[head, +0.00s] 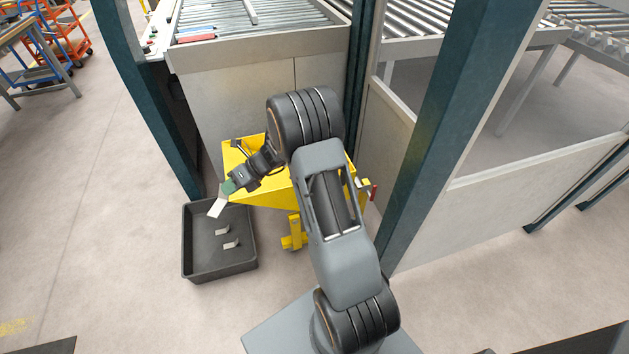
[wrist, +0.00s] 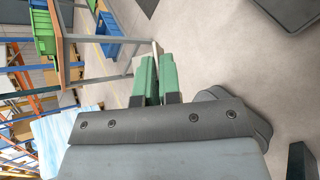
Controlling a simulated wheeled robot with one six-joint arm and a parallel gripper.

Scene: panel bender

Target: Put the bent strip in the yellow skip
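A pale bent strip (head: 217,207) hangs from the green fingertips of my gripper (head: 228,187) in the head view. It is above the back edge of the dark bin. In the wrist view the green fingers (wrist: 157,80) are close together, with the pale edge of the strip (wrist: 153,49) showing at their tips. The yellow skip (head: 277,194) stands just right of my gripper, under my arm. My arm hides much of its opening, and I cannot see what is inside.
A dark open bin (head: 187,240) on the floor holds two small pale pieces (head: 231,244). Dark green posts (head: 160,110) and the machine's grey panel (head: 240,95) stand behind the skip. Roller conveyors (head: 440,35) are at the back right.

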